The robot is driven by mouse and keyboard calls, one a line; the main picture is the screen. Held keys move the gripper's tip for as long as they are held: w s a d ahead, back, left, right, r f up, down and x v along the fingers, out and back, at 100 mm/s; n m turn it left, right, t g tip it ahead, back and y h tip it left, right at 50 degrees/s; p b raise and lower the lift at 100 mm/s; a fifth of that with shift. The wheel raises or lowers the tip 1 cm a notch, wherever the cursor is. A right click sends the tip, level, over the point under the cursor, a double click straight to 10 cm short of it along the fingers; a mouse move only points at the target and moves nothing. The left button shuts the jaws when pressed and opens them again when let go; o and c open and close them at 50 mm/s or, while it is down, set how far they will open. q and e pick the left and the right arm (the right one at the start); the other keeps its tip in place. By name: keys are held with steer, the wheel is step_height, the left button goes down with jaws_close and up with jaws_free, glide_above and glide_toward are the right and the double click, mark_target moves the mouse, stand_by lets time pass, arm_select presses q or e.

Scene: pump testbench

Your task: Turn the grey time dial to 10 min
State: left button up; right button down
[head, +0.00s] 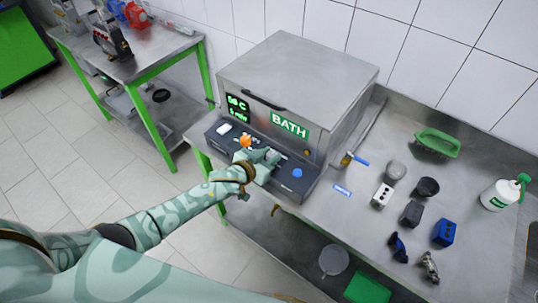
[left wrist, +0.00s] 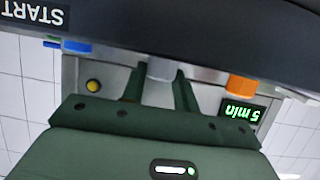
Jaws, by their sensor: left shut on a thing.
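The metal bath (head: 300,80) with a green BATH label stands on the steel bench. Its dark control panel (head: 285,180) juts out at the front. My left gripper (head: 270,157) is at the middle of this panel and largely hides the grey time dial there. In the left wrist view the grey dial (left wrist: 160,69) sits between the two dark green fingers (left wrist: 160,88), which are shut on it. The bath's display (head: 238,108) also shows in the head view, with small text. My right gripper is not in view.
An orange knob (head: 246,142) and a blue button (head: 297,173) flank the gripper on the panel. A white part (head: 224,128) is at the panel's left end. Right of the bath are a blue-handled valve (head: 355,160), several small blocks and a green tray (head: 437,143).

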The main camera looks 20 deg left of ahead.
arm_select(q)
steer(key=shift+w+a+r+m+g+h+p, duration=0.1)
steer(key=shift+a+r+m+g+h+p, duration=0.1)
steer(key=shift+m+g+h+p, duration=0.3)
steer(key=shift+w+a+f+m+g+h, duration=0.1)
steer(key=shift+m+g+h, duration=0.1)
steer(key=shift+m+h, duration=0.25)
steer(key=shift+f+m+g+h, duration=0.1)
steer(key=shift+m+g+h, duration=0.1)
steer(key=shift+m+h, duration=0.25)
steer(key=shift+f+m+g+h+b, duration=0.1)
steer(key=shift+m+g+h+b, duration=0.6)
steer(key=shift+m+h+b, duration=0.3)
steer(key=shift+a+m+g+h+b, duration=0.1)
steer(key=shift+m+g+h+b, duration=0.6)
steer(key=shift+m+g+b, duration=0.3)
steer(key=o, duration=1)
